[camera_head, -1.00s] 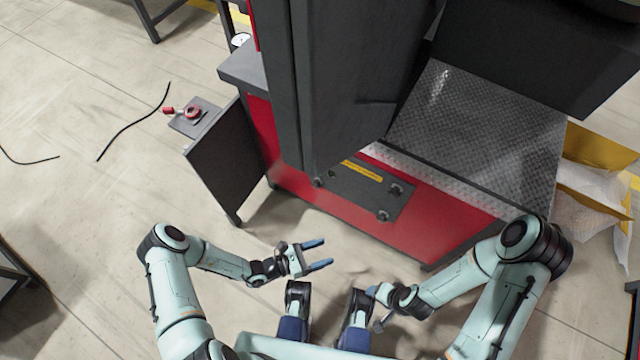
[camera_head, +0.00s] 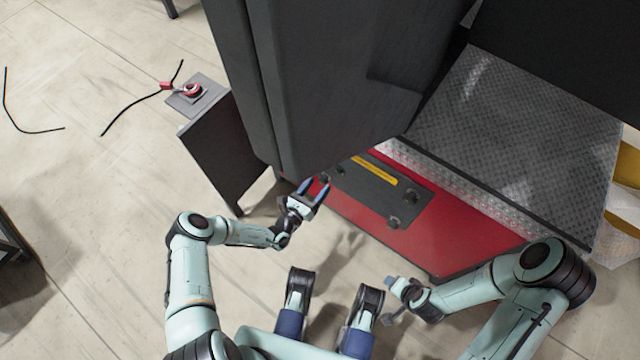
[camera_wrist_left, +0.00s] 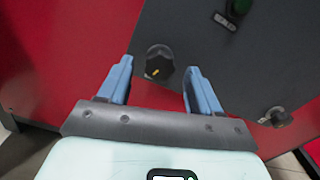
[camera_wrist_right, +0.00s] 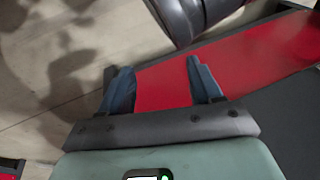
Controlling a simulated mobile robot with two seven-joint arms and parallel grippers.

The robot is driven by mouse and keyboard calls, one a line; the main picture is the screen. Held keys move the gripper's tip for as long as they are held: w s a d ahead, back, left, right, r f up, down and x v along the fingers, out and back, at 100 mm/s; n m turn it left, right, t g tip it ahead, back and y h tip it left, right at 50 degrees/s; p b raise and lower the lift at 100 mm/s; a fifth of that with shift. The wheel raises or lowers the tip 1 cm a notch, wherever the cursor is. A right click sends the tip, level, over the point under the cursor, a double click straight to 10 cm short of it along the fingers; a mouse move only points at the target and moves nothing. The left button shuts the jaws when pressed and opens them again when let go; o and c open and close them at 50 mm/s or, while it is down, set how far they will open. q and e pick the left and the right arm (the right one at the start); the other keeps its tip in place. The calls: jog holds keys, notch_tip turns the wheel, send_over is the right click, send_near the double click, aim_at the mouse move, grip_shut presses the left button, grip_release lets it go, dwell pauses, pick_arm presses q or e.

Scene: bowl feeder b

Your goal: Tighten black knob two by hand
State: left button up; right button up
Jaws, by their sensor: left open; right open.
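A dark control panel (camera_head: 375,190) on the red machine front carries black knobs. In the left wrist view, one black knob (camera_wrist_left: 160,63) with a yellow mark shows between my left gripper's fingers, apart from them. A second black knob (camera_wrist_left: 277,116) sits to the right and lower on the panel. I cannot tell which is knob two. My left gripper (camera_head: 314,187) is open and empty, close in front of the panel's left end. My right gripper (camera_wrist_right: 160,74) is open and empty, away from the panel; in the head view its fingers are small and partly hidden.
A tall dark cabinet part (camera_head: 330,80) overhangs the panel's left end. A dark side plate (camera_head: 225,150) stands left of the machine. A yellow label (camera_head: 374,170) is on the panel. A green button (camera_wrist_left: 238,7) shows at the top. A patterned metal deck (camera_head: 510,140) lies right.

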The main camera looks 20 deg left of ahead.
pick_arm(q)
jog(key=shift+x, duration=1.15)
pick_arm(e)
jog(key=shift+s+d+f+g, duration=0.15)
jog(key=shift+s+f+g, duration=0.15)
jog(key=shift+s+f, duration=0.5)
jog(key=shift+r, duration=0.1)
